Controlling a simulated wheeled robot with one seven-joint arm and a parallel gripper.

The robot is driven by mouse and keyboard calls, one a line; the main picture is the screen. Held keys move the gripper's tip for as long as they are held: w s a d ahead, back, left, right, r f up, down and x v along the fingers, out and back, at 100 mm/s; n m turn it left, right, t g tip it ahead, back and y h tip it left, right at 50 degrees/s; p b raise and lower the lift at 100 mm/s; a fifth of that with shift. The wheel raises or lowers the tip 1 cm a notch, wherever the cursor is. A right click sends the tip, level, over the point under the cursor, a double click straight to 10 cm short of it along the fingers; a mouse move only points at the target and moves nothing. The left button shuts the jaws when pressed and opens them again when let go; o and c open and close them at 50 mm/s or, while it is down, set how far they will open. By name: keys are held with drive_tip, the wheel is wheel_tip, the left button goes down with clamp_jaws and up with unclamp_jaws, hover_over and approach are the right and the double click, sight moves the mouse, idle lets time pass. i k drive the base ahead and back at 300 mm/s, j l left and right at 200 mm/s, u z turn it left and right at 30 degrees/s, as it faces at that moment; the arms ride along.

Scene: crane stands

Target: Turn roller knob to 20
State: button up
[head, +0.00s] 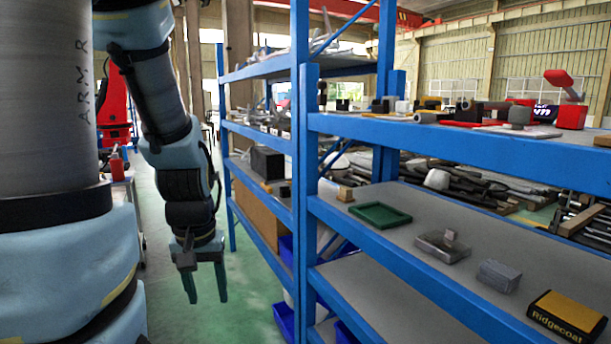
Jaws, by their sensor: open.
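My gripper (207,299) hangs at the left of the head view, pointing down with its two dark fingers apart and nothing between them. It is over the green floor, in front of the left bay of the blue shelving and apart from it. I cannot make out a roller knob or a number scale with certainty. Small cylindrical parts, one of them a grey one (519,115), stand on the upper right shelf (470,145), but they are too small to tell as a knob.
A blue upright (305,150) stands right of my gripper. Blue bins (284,320) sit low down. Green floor (250,295) is open below my gripper.

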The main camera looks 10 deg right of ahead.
sight(518, 116)
drive_tip(key=z, duration=1.4)
drive_tip(key=k+l+u, duration=0.1)
drive_tip(key=l+u, duration=0.15)
drive_tip(key=l, duration=0.05)
